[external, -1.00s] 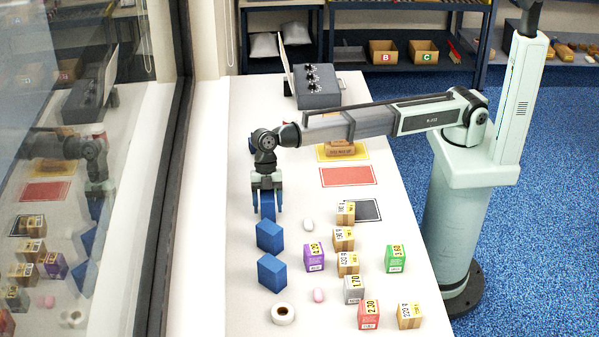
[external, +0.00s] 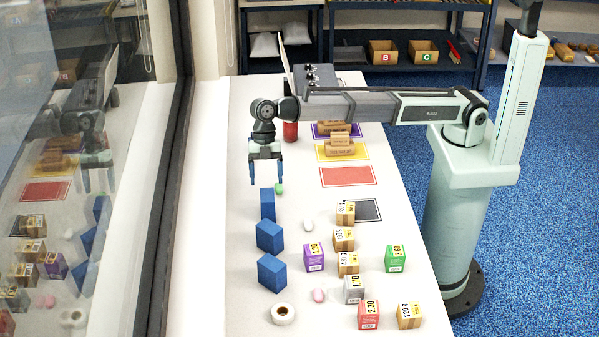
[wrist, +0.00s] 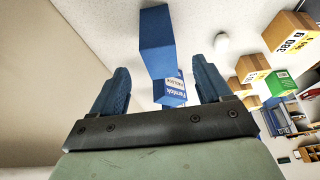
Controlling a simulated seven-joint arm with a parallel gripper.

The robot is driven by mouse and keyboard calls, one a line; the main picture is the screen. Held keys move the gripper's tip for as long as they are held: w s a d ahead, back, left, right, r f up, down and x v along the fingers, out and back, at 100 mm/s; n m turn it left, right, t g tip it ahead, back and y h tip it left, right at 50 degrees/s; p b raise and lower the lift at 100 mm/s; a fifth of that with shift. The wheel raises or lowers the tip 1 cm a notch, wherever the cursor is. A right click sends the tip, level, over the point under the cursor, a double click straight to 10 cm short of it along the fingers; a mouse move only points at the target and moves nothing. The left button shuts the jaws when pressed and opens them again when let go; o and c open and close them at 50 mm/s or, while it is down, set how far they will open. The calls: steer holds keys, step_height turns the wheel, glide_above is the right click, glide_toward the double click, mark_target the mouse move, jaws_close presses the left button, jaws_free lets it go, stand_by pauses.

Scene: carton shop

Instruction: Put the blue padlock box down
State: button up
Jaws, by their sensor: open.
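Three blue boxes stand in a column on the left of the table. The far, narrow-looking one (external: 267,206) stands just below my gripper (external: 266,175) in the external view; the middle box (external: 270,237) and the near box (external: 272,273) stand in front of it. My gripper is open and empty, raised clear of the far box. In the wrist view, a plain blue face (wrist: 156,42) and a blue box face with a white label (wrist: 173,90) show between and beyond the open fingers. I cannot match these faces surely to the external view.
A green egg-shaped thing (external: 279,188) lies close behind the far box. A white one (external: 308,224) and several priced boxes, such as the purple (external: 314,258) and green (external: 395,258), stand to the right. A tape roll (external: 283,313) lies in front. A window frame borders the left.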

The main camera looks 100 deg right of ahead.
steer(key=shift+v, duration=1.55)
